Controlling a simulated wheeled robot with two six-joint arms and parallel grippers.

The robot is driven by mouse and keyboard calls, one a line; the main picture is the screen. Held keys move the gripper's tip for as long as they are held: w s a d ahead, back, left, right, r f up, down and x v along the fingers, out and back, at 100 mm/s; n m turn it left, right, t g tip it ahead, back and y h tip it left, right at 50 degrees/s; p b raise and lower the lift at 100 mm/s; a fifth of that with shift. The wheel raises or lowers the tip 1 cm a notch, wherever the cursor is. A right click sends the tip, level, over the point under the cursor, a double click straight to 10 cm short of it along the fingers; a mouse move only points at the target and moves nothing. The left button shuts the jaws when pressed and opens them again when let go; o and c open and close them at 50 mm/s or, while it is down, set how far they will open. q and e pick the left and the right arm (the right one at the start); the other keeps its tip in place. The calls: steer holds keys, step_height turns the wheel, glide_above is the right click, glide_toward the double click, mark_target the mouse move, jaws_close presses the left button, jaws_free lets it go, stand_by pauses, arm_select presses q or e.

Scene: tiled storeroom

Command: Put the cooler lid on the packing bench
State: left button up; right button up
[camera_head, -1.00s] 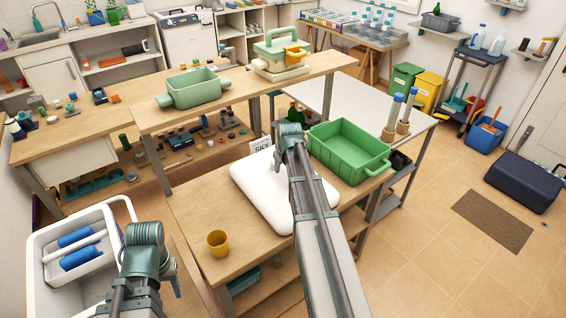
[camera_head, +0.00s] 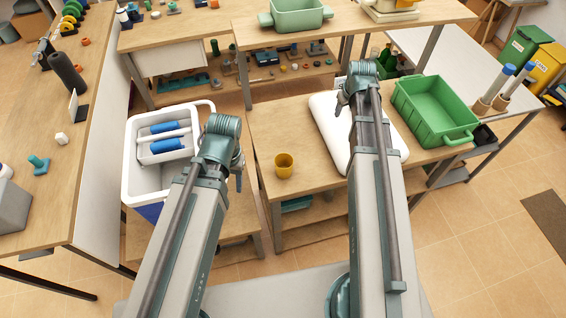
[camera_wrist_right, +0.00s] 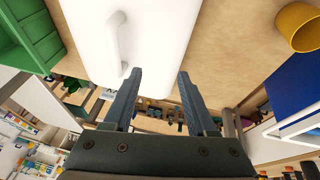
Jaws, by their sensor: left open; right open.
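The cooler lid, a white rounded slab (camera_head: 330,130), lies flat on a wooden bench (camera_head: 300,183), partly hidden by my right arm. In the right wrist view the lid (camera_wrist_right: 165,35) shows a raised white handle (camera_wrist_right: 115,42). My right gripper (camera_head: 343,102) is over the lid's far part; in the wrist view its fingers (camera_wrist_right: 160,85) are apart with nothing between them, and the handle is beyond them to the left. My left gripper (camera_head: 239,182) is open between the cooler and the lid, its fingers small and partly hidden. The open white-and-blue cooler (camera_head: 133,180) stands left of it.
A yellow cup (camera_head: 284,168) stands left of the lid. A green crate (camera_head: 430,112) stands close on its right. Blue-and-white items (camera_head: 165,137) lie in the cooler. A higher bench (camera_head: 350,33) behind holds a pale green pot (camera_head: 296,15).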

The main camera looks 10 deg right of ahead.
steer(key=s+a+n+g, duration=0.1)
steer(key=s+a+g, duration=0.1)
steer(key=s+a, duration=0.8)
steer(key=s+a+f+n+g, duration=0.1)
steer(key=s+a+g, duration=0.1)
steer(key=s+a, duration=0.8)
steer(key=a, duration=0.8)
steer(key=shift+s+f, duration=0.1)
